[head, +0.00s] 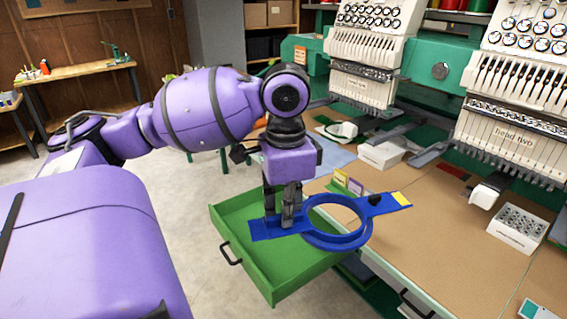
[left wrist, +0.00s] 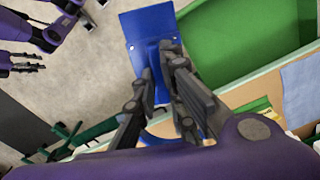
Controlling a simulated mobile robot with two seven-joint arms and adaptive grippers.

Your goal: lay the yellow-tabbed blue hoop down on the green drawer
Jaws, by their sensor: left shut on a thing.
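The blue hoop (head: 335,246) is a flat ring with an arm on each side. A yellow tab (head: 401,198) is at its right end, and a plain blue plate is at its left end. My left gripper (head: 279,224) points down and is shut on the hoop's left arm, beside the ring. The left wrist view shows the fingers (left wrist: 163,62) closed on the blue arm. The green drawer (head: 243,268) is pulled out below. The plate is over the drawer, while the ring reaches over its right side toward the tabletop. I cannot tell whether the hoop touches the drawer. My right gripper (left wrist: 27,61) shows small in the left wrist view.
The brown tabletop (head: 440,248) lies right of the drawer. It carries small green and yellow cards (head: 346,183), a white box (head: 381,154) and a tray of bobbins (head: 518,228). Embroidery machine heads (head: 372,52) stand behind. The floor (head: 190,220) left of the drawer is clear.

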